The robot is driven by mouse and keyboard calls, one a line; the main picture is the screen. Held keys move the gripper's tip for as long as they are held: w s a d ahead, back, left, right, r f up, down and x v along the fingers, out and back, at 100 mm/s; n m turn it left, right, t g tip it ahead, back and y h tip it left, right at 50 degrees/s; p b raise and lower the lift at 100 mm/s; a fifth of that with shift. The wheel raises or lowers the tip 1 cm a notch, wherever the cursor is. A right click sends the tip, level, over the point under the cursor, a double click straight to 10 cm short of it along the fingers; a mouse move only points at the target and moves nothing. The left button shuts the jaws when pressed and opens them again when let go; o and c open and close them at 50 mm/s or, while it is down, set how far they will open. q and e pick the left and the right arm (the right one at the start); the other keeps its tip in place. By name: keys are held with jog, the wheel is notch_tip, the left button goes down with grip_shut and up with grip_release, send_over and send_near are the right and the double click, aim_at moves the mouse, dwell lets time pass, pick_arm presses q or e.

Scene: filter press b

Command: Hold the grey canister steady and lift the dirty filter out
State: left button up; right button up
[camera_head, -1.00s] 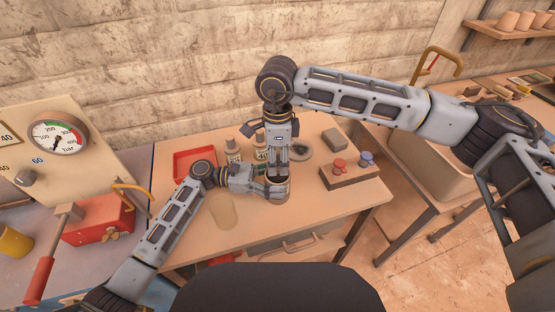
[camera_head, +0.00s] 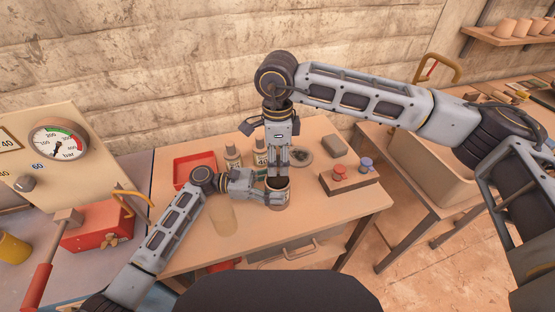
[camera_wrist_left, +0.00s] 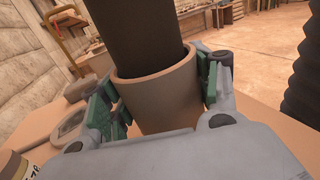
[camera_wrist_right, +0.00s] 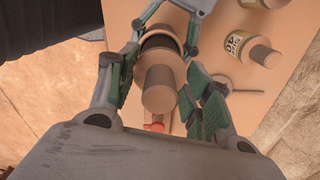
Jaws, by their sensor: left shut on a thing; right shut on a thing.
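The grey-brown canister (camera_wrist_left: 160,100) stands upright on the table. My left gripper (camera_head: 272,195) is shut around it, with green pads on both sides of its wall. The dirty filter (camera_wrist_left: 135,38), a dark cylinder, rises from the canister's mouth in the left wrist view. Its lower end is hidden inside. My right gripper (camera_head: 278,168) is above the canister, shut on the filter's pale round top (camera_wrist_right: 158,92). In the right wrist view the canister's rim (camera_wrist_right: 152,30) shows beyond the filter.
A red tray (camera_head: 190,168) and labelled bottles (camera_head: 260,157) stand behind the canister. A block with red and blue knobs (camera_head: 348,182) is to its right. A grey block (camera_head: 334,145) lies at the back right. The front of the table is fairly clear.

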aim_at(278, 151)
jog(key=shift+r, duration=1.85)
jog(key=shift+r, duration=0.35)
pick_arm(q)
jog(key=o, duration=1.3)
jog(key=shift+o, duration=0.2)
jog(key=shift+a, duration=0.1)
jog(key=shift+w+a, duration=0.2)
jog(key=shift+a, duration=1.65)
jog(key=shift+w+a, duration=0.15)
jog(key=shift+a, duration=1.65)
